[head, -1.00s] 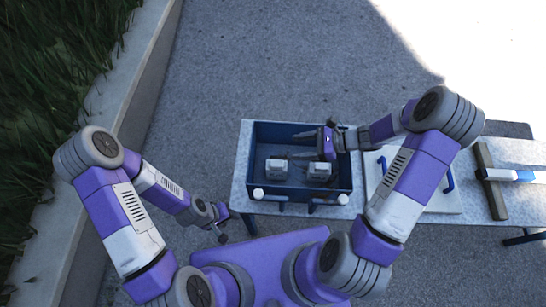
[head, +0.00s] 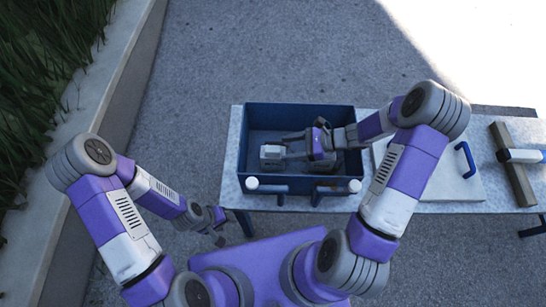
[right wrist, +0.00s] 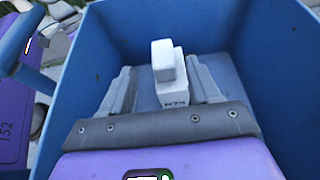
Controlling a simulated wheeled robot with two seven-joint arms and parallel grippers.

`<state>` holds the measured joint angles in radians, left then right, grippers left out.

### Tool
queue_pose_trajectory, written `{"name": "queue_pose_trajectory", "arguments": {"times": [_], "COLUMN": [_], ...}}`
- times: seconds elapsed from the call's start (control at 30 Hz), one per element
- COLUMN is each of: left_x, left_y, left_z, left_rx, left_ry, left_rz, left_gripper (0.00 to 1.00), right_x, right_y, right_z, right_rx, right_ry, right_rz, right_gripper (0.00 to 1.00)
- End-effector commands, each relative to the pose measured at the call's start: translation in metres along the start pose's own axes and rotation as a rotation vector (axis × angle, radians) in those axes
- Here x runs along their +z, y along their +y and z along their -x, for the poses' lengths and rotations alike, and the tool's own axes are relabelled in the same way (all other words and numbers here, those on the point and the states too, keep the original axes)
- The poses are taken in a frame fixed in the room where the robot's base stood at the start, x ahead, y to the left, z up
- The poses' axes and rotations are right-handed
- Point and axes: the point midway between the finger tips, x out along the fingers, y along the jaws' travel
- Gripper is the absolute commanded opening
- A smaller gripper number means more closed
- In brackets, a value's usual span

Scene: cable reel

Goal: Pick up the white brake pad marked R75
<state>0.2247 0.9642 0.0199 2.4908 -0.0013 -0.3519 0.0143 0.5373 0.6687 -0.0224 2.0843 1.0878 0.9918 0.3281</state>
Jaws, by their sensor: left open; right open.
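A white brake pad (head: 272,152) lies in the blue bin (head: 300,108), left of my right gripper (head: 286,146) in the head view. The right gripper is open, reaches in from the right and hides the bin's right-middle part. In the right wrist view a white block-shaped pad (right wrist: 166,62) shows between and slightly beyond the open fingers (right wrist: 158,66). Its small mark ends in 75; the first character is hard to read. I cannot tell whether the fingers touch it. My left gripper (head: 217,226) is open and empty, outside the bin near the table's left front corner.
The bin stands on a grey table (head: 230,165); its walls surround my right gripper. White-capped parts and blue handles stand at its front edge. A white board with a blue handle (head: 465,160) and a brown bar (head: 513,165) lie to the right.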

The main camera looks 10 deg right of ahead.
Motion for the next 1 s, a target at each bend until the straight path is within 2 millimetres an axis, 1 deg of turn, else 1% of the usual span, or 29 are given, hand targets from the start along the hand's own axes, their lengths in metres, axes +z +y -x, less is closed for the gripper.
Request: {"name": "queue_pose_trajectory", "arguments": {"times": [0.17, 0.3, 0.4, 0.5, 0.7, 0.87, 1.0], "left_x": [0.0, 0.0, 0.0, 0.0, 0.0, 0.0, 0.0], "left_y": [-0.001, -0.002, -0.003, -0.003, -0.003, -0.003, -0.003], "left_z": [-0.003, -0.006, -0.007, -0.008, -0.007, -0.007, -0.007], "left_rx": [0.0, 0.0, 0.0, 0.0, 0.0, 0.0, 0.0], "left_ry": [0.0, 0.0, 0.0, 0.0, 0.0, 0.0, 0.0], "left_rz": [0.0, 0.0, 0.0, 0.0, 0.0, 0.0, 0.0], "left_gripper": [0.51, 0.51, 0.51, 0.51, 0.51, 0.51, 0.51], "right_x": [0.002, 0.003, 0.004, 0.004, 0.004, 0.004, 0.004], "right_y": [-0.001, -0.003, -0.003, -0.004, -0.004, -0.004, -0.004], "right_z": [-0.023, -0.045, -0.055, -0.06, -0.059, -0.059, -0.059], "right_rx": [0.005, 0.004, 0.003, 0.002, 0.001, 0.001, 0.001], "right_ry": [-0.002, -0.002, -0.001, 0.0, 0.0, 0.0, 0.0], "right_rz": [0.0, 0.0, 0.0, 0.001, 0.001, 0.0, 0.0], "right_gripper": [0.62, 0.62, 0.62, 0.62, 0.62, 0.37, 0.16]}}
